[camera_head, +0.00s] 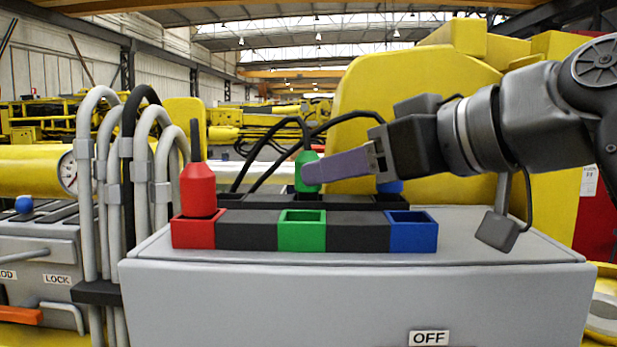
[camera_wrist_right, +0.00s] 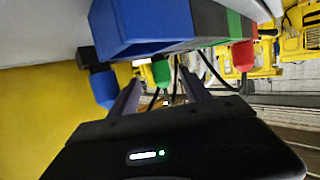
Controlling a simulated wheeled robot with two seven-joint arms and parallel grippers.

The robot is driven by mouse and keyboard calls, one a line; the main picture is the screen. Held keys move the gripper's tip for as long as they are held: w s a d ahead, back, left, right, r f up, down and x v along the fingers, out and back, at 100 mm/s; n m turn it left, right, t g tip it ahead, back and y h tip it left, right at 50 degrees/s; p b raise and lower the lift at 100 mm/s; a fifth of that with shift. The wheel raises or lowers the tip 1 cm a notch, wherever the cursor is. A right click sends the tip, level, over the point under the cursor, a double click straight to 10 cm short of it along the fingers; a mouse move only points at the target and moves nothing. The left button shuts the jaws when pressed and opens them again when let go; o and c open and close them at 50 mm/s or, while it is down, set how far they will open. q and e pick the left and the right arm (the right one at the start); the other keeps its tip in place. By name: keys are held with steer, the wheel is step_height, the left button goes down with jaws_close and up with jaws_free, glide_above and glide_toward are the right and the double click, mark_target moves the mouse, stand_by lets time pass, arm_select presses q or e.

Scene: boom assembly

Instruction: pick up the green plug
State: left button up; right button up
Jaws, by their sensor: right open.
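The green plug (camera_head: 307,168) stands upright in the back row, with a black cable from its top. My right gripper (camera_head: 312,174) reaches in from the right, open. Its near finger covers part of the green plug's lower right side. In the right wrist view the green plug (camera_wrist_right: 161,73) shows between the tips of the open fingers (camera_wrist_right: 163,88); I cannot tell whether they reach around it or stop short. The fingers do not grip it. My left gripper is not in view.
A red plug (camera_head: 198,188) stands in the red socket (camera_head: 194,232). The green socket (camera_head: 302,233) and blue socket (camera_head: 412,234) in front are empty. A blue plug (camera_head: 391,187) is mostly hidden behind my right gripper. Grey hoses (camera_head: 105,180) rise at left.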

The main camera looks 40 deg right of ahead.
mark_target(305, 193)
steer(key=p+x, duration=0.1)
steer(key=x, duration=0.3)
steer(key=shift+w+r, duration=0.1)
steer(key=shift+c, duration=0.2)
steer(key=shift+a, duration=0.1)
jaws_close()
stand_by(0.6)
